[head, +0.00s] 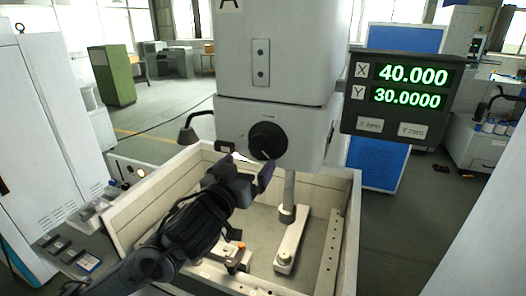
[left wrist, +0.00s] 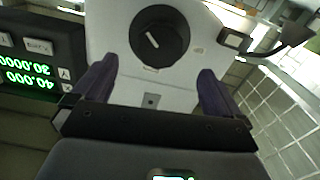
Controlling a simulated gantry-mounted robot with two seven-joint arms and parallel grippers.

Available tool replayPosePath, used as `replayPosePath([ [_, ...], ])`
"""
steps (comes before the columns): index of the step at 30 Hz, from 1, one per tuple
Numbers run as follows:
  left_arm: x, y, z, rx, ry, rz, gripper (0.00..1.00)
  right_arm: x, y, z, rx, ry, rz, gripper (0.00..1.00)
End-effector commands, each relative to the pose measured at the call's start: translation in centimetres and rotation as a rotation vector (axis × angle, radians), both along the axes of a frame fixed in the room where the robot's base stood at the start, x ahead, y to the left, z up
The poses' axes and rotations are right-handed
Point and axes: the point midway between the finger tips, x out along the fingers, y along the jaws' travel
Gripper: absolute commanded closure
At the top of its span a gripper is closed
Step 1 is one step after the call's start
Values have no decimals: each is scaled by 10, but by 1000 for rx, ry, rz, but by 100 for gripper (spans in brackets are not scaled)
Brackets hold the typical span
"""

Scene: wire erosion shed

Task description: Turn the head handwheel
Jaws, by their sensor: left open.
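The head handwheel (head: 268,140) is a round black knob with a white index line, on the front of the pale machine head. It also shows at the top of the left wrist view (left wrist: 160,37), beyond the fingertips. My left gripper (head: 252,171) is just below and in front of the handwheel in the head view. In the left wrist view my left gripper (left wrist: 155,80) is open, with two dark purple fingers spread wider than the knob and nothing between them. The fingers appear apart from the handwheel. My right gripper is not in view.
A readout (head: 400,97) showing X 40.000 and Y 30.0000 hangs right of the head. A dark side handle (head: 196,128) sticks out on the left. Below is an open pale tank (head: 150,200) with a clamp arm (head: 291,240) and fixtures inside.

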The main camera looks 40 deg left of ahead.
Motion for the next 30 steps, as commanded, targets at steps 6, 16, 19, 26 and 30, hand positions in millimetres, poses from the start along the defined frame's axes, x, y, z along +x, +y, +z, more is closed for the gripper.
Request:
replayPosePath([
  [6,31,11,2,1,3,3,0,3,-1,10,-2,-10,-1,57],
  [16,77,25,1,0,2,2,0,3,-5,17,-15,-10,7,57],
  [19,85,28,0,0,2,2,0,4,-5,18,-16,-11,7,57],
  [26,92,30,-1,0,3,1,0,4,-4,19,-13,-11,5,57],
  [30,92,30,-1,0,2,1,0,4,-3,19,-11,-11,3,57],
])
